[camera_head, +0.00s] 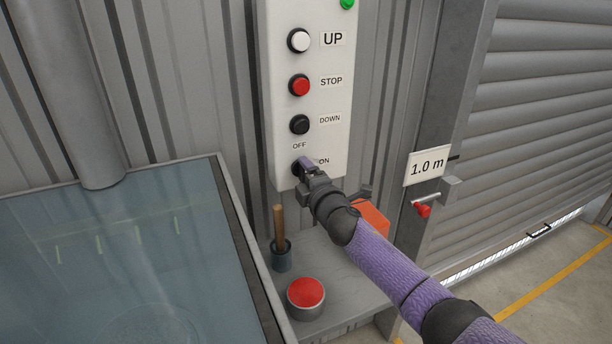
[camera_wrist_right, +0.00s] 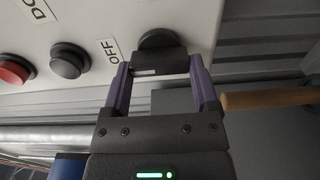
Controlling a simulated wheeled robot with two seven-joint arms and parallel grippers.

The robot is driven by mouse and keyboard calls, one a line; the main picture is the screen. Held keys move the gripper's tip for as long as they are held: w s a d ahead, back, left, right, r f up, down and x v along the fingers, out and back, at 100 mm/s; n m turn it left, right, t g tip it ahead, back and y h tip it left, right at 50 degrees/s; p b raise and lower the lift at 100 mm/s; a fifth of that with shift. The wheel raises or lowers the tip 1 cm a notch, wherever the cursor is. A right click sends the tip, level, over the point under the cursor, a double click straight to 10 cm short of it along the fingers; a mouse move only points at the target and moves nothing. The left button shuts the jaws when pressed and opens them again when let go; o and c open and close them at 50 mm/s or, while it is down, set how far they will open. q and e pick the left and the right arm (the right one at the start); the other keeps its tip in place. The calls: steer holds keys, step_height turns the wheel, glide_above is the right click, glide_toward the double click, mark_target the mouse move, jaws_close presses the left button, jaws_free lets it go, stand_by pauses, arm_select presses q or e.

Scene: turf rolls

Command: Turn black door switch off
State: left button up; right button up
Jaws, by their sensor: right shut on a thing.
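The black door switch sits low on the white control panel (camera_head: 275,110), between the OFF and ON labels, mostly hidden by my gripper in the head view. In the right wrist view the black switch (camera_wrist_right: 158,58) shows between my purple fingers. My right gripper (camera_head: 304,165) is at the switch and is shut on its knob; it also shows in the right wrist view (camera_wrist_right: 160,80). The OFF label (camera_head: 299,146) is just above the switch and the ON label (camera_head: 323,161) is at its right. My left gripper is not in view.
White UP (camera_head: 299,40), red STOP (camera_head: 299,85) and black DOWN (camera_head: 299,124) buttons stand above the switch. Below are a grey shelf with a red button (camera_head: 305,292), a wooden-handled tool (camera_head: 279,228) in a cup and an orange object (camera_head: 372,217). A roller door (camera_head: 540,110) is at right.

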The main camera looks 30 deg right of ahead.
stand_by(0.4)
steer(key=o, duration=1.1)
steer(key=shift+s, duration=0.1)
steer(key=s+p, duration=0.1)
steer(key=s, duration=0.5)
steer(key=s+p, duration=0.1)
steer(key=s, duration=0.2)
steer(key=shift+s+a+p, duration=0.3)
steer(key=shift+s, duration=0.05)
steer(key=shift+f, duration=0.1)
